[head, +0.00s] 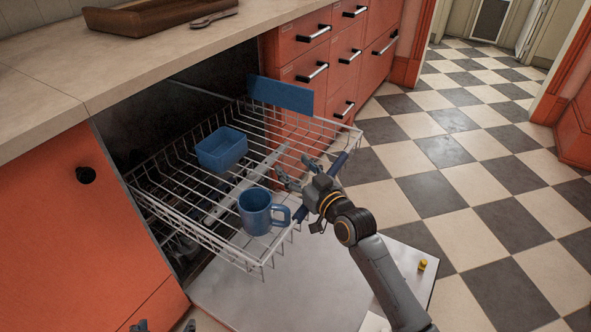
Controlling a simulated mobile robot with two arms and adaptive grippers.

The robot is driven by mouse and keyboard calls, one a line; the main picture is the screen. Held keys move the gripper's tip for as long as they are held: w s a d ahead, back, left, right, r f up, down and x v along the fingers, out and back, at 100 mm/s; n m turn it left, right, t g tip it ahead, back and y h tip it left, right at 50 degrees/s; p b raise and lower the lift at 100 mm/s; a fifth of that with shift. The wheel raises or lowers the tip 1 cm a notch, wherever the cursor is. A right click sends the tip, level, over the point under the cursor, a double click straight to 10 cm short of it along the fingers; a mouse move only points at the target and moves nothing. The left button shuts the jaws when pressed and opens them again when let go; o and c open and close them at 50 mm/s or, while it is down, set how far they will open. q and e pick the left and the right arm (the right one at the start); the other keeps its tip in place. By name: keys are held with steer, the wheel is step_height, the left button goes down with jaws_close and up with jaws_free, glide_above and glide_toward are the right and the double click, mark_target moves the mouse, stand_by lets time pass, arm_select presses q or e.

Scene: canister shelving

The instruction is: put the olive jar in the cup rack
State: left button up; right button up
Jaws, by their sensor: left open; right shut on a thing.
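The white wire cup rack (215,250) is pulled out of the dishwasher over its lowered door. A blue mug (256,212) stands upright near its front, and a blue square tub (222,149) sits further back. My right gripper (293,172) is at the rack's front edge, shut on the blue rack handle (339,165); its fingers partly hide the contact. My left gripper (165,326) shows only as fingertips at the bottom edge, open, below and apart from the rack. I cannot make out an olive jar in this view.
A blue flat board (280,95) stands at the rack's far end. The open dishwasher door (300,295) lies below, with a small yellow object (422,265) at its right edge. A brown tray (150,17) is on the counter (100,70). The checkered floor is clear on the right.

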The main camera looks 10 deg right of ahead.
steer(key=shift+s+f, duration=0.1)
steer(key=shift+f, duration=0.6)
steer(key=o, duration=1.5)
steer(key=shift+a+f, duration=0.1)
steer(key=shift+f, duration=0.1)
arm_select(q)
steer(key=shift+w+d+r+t, duration=0.3)
steer(key=shift+w+r+t, duration=0.4)
steer(key=shift+w, duration=0.1)
arm_select(e)
steer(key=shift+r, duration=0.65)
arm_select(q)
steer(key=s+a+f+g, duration=0.1)
steer(key=s+g, duration=0.1)
steer(key=s, duration=0.1)
steer(key=s+a+f+g+y+p, duration=0.1)
steer(key=s+f+g, duration=0.1)
steer(key=s, duration=0.2)
steer(key=s+a+f+g+p, duration=0.1)
steer(key=s+g, duration=0.1)
steer(key=s, duration=0.2)
steer(key=shift+s+a+f+g, duration=0.2)
steer(key=shift+a+f+g, duration=0.15)
steer(key=shift+f+g, duration=0.05)
arm_select(e)
steer(key=shift+r+v, duration=0.2)
steer(key=shift+v, duration=2.8)
steer(key=shift+r+v, duration=0.15)
steer(key=shift+v, duration=2.8)
steer(key=shift+f, duration=0.1)
